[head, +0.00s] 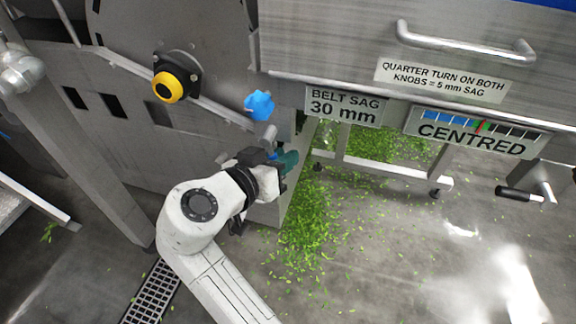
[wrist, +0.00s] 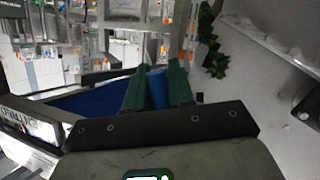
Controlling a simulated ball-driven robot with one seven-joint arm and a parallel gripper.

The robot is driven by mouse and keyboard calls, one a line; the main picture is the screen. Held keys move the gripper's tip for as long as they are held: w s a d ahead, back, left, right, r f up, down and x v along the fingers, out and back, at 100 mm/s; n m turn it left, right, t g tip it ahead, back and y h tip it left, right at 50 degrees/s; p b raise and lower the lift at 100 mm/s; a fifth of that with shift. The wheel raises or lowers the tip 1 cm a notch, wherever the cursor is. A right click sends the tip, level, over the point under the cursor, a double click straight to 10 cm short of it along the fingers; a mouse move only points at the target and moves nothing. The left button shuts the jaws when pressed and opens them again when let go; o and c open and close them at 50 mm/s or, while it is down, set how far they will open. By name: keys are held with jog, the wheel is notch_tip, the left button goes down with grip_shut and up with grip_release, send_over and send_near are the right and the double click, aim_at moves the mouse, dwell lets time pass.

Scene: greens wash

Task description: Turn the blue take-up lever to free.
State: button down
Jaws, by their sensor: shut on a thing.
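My gripper (head: 286,160) is low beside the machine's grey side panel, just under the blue star knob (head: 259,104). In the wrist view its two green fingers (wrist: 158,72) are shut on a blue piece, the take-up lever (wrist: 157,90). Only a short part of the lever shows between the fingers. In the head view my gripper mostly hides it, so its turned position cannot be told.
Signs read "BELT SAG 30 mm" (head: 344,106) and "CENTRED" (head: 478,133). A black-handled crank (head: 527,195) is at right. Green scraps (head: 308,225) litter the floor. A floor drain (head: 150,292) lies at lower left.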

jog(key=shift+w+a+f+m+y+b, duration=0.15)
jog(key=shift+a+m+y+b, duration=0.3)
jog(key=shift+m, duration=0.1)
jog(key=shift+w+a+f+m+y+b, duration=0.1)
jog(key=shift+w+a+m+y+b, duration=0.05)
jog(key=shift+a+m+y+b, duration=0.35)
jog(key=shift+d, duration=0.1)
jog(key=c, duration=1.1)
grip_release()
jog(key=shift+r, duration=0.1)
jog(key=p+v, duration=0.3)
jog(key=v, duration=0.7)
jog(key=shift+s+a, duration=0.25)
jog(key=shift+s, duration=0.05)
